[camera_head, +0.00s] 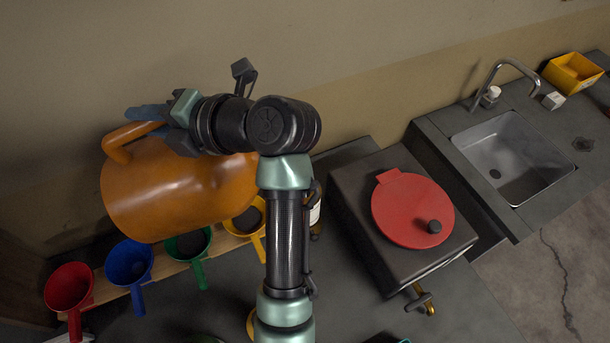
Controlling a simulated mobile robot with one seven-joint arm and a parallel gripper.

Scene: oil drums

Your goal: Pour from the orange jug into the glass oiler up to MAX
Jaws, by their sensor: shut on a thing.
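The orange jug (165,195) is held up at the left of the head view, tilted well onto its side. My gripper (160,118) is shut on the jug's handle (118,140) at its upper left; the fingertips are partly hidden behind the handle and wrist. The jug's mouth and any flow from it are hidden behind my arm. I cannot make out the glass oiler or its MAX mark; a small piece of a pale container (315,213) shows just right of my forearm, but I cannot tell what it is.
Red (68,287), blue (129,262), green (188,244) and yellow (247,220) funnels stand in a wooden rack under the jug. A dark box with a red lid (410,208) stands to the right. Beyond are a sink (512,155), a tap (497,72) and a yellow bin (573,72).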

